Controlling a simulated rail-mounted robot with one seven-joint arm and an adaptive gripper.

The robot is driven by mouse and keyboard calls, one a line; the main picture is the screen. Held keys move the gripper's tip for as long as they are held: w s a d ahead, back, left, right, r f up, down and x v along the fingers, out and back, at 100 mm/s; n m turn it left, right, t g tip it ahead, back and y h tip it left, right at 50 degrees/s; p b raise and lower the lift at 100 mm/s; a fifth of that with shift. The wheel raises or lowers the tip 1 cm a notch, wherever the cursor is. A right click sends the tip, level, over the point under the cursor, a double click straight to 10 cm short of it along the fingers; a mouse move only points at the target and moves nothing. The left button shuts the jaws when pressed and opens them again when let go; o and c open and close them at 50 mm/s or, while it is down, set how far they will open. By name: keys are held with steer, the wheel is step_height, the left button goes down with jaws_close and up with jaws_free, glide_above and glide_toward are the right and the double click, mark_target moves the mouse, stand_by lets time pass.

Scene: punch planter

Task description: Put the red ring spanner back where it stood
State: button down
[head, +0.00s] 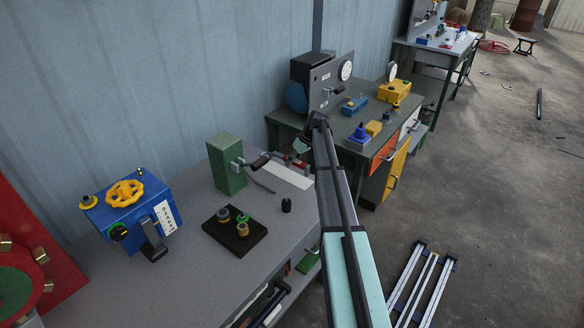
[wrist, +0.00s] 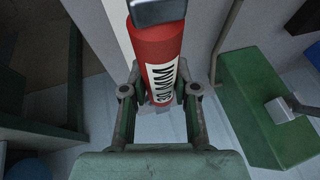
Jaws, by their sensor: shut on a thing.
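The red ring spanner (wrist: 158,52) has a red handle with a white label reading about 30 MM and a grey metal end at the top of the wrist view. My gripper (wrist: 160,98) is shut on the red handle, with one finger on each side. In the head view my gripper (head: 303,146) is over the far right end of the grey bench, partly behind my arm. Small red parts show beneath it there. The spanner's far end is cut off or hidden, and I cannot tell whether it touches anything.
A green block (head: 226,165) with a lever stands left of my gripper, beside a white strip (head: 287,177). A black plate (head: 235,232) with several fittings, a small black knob (head: 286,205) and a blue valve box (head: 130,212) stand nearer. A second bench (head: 350,140) lies beyond.

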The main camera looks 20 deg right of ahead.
steer(key=shift+f+p, duration=0.45)
steer(key=shift+f, duration=1.7)
steer(key=c, duration=0.9)
jaws_free()
steer(key=shift+f, duration=0.1)
